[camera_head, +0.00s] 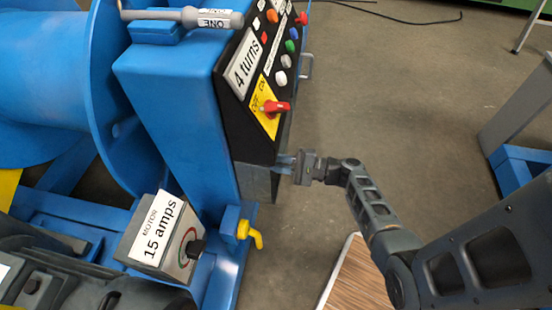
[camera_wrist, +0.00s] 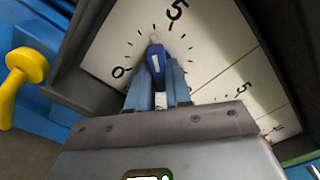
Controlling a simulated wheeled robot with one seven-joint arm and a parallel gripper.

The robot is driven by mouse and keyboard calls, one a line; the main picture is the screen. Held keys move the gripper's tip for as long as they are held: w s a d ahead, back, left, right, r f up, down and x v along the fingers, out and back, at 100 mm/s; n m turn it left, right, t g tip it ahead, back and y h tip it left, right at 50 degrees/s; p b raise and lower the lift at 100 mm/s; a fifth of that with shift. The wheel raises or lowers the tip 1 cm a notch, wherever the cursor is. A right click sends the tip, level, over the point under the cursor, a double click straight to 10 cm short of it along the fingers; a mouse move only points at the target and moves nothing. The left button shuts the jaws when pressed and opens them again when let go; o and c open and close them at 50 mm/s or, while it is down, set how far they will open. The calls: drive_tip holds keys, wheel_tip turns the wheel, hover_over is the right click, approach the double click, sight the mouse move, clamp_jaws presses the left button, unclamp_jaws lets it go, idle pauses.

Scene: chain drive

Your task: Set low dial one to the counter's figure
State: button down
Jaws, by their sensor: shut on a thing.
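In the wrist view a blue knob (camera_wrist: 156,62) stands on a white scale plate (camera_wrist: 215,45) marked 0 at its left and 5 at its upper right. My gripper (camera_wrist: 159,85) has its two blue fingers closed on either side of this knob. The knob's end points between 0 and 5, nearer the 5; the exact tick is unclear. In the head view my gripper (camera_head: 285,162) reaches the low right side of the blue cabinet (camera_head: 180,90), and the knob itself cannot be made out.
Another scale with a 5 (camera_wrist: 242,90) lies farther right in the wrist view. A red switch (camera_head: 276,107), coloured buttons, a yellow tap (camera_head: 250,234) and a "15 amps" motor box (camera_head: 160,240) are close by. Open floor (camera_head: 400,90) lies to the right.

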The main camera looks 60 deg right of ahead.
drive_tip(key=shift+f+m, duration=0.1)
drive_tip(key=shift+m, duration=0.2)
drive_tip(key=c, duration=1)
unclamp_jaws()
drive_tip(key=shift+c, duration=0.2)
drive_tip(key=shift+s, duration=0.1)
drive_tip(key=v, duration=0.7)
drive_tip(key=shift+s, duration=0.3)
drive_tip(key=shift+d, duration=0.1)
